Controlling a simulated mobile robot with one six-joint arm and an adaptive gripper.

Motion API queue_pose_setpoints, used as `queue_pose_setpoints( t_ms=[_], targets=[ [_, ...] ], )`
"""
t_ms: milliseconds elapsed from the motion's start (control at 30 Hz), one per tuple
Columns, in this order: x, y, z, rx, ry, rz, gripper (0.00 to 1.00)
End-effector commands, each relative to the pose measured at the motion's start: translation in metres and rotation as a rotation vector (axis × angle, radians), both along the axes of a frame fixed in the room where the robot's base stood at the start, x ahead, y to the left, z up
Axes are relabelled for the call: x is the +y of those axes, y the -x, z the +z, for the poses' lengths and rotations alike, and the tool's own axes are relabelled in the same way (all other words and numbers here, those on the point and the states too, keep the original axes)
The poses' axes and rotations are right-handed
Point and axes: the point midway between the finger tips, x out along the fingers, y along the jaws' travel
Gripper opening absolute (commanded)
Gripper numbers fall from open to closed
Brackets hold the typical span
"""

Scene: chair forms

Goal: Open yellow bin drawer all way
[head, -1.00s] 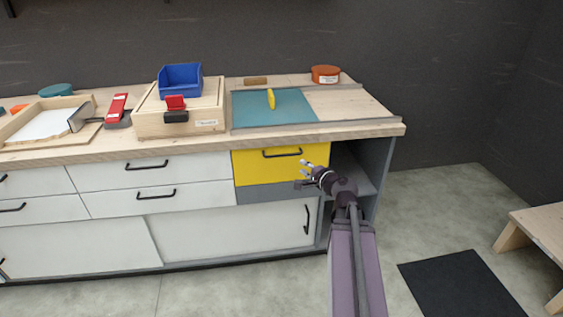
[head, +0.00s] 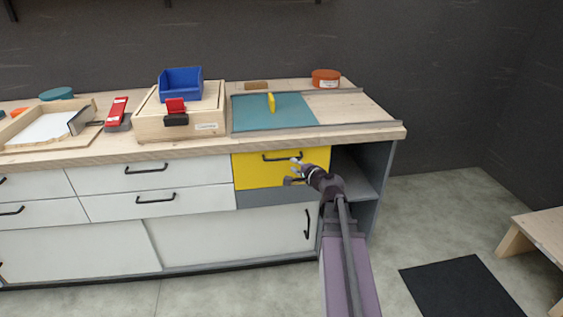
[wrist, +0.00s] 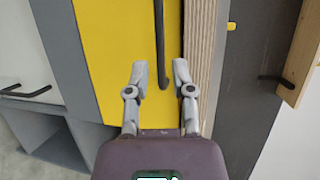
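The yellow drawer (head: 252,172) sits shut in the bench front, just under the worktop at its right end. Its black bar handle (head: 282,157) runs across the upper part of the front. My gripper (head: 289,174) is in front of the drawer's right half, a little below the handle in the head view. In the wrist view the yellow front (wrist: 112,50) fills the middle, and the handle (wrist: 160,45) points down between the two spread grey fingertips of my gripper (wrist: 158,72). The gripper is open and holds nothing. The handle's end lies about level with the fingertips.
White drawers (head: 150,173) with black handles are to the left. An open shelf bay (head: 358,175) is right of the yellow drawer. The wooden worktop (head: 350,107) overhangs above it. A black mat (head: 458,290) and a wooden stool (head: 545,225) are on the floor at right.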

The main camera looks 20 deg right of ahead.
Motion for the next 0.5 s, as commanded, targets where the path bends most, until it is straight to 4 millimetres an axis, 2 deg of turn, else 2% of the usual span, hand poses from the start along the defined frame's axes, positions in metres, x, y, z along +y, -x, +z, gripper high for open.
queue_pose_setpoints(
  t_ms=[33,200,500],
  targets=[
    [0.000,-0.012,-0.003,0.000,-0.001,0.003,0.31],
    [0.003,-0.037,-0.008,0.000,-0.001,0.001,0.31],
    [0.008,-0.070,-0.014,0.000,0.000,0.000,0.31]
  ],
)
